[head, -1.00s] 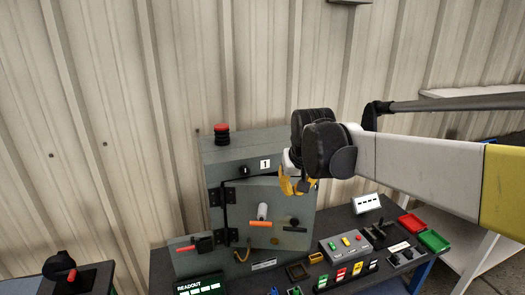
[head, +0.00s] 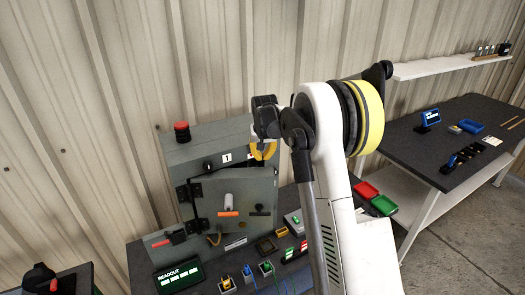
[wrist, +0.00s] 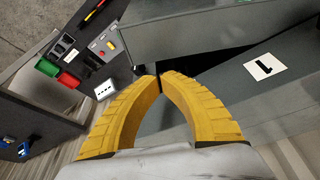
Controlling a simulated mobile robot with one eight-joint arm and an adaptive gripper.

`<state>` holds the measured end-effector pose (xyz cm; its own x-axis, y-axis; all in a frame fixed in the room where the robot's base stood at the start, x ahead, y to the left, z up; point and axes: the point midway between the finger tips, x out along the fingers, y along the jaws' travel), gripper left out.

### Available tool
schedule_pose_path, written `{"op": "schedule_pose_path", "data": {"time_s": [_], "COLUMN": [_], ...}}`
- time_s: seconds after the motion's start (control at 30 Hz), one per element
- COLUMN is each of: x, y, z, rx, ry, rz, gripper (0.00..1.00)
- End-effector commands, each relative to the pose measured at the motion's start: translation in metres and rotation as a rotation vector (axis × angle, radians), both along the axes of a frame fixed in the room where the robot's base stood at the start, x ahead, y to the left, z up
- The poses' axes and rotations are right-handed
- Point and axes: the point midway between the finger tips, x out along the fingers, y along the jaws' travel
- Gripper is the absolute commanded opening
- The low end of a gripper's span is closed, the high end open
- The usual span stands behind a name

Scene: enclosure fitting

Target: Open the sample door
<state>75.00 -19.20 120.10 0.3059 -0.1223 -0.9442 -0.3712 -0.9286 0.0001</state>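The sample door (head: 208,207) is the grey front panel of a grey cabinet (head: 190,152), with black hinges on its left side. It stands ajar, with a dark gap along its top, and carries an orange-and-white handle (head: 229,212) and a black handle (head: 261,210). My gripper (head: 263,152) is at the cabinet's upper right, near the door's free side. In the wrist view my gripper's yellow fingers (wrist: 160,79) have their tips together at the end of the dark gap, between the door (wrist: 205,28) and the cabinet front (wrist: 225,100). I see nothing held; contact is unclear.
A red button (head: 182,132) tops the cabinet. Small devices and a readout (head: 180,276) crowd the bench in front. Red (head: 366,190) and green (head: 384,205) trays lie to the right, behind my arm. Another dark table (head: 430,150) stands farther right.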

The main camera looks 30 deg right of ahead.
Motion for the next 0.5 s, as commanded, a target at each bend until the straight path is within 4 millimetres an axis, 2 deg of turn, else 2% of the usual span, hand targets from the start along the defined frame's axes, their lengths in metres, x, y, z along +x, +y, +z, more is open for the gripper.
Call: {"op": "schedule_pose_path", "data": {"time_s": [0.1, 0.2, 0.5], "x": [0.006, 0.009, 0.011], "y": [-0.002, -0.004, -0.004], "z": [-0.018, -0.027, -0.035], "rx": [0.000, 0.000, 0.000], "ry": [0.000, 0.000, 0.000], "rz": [0.000, 0.000, 0.000], "gripper": [0.00, 0.00, 0.00]}}
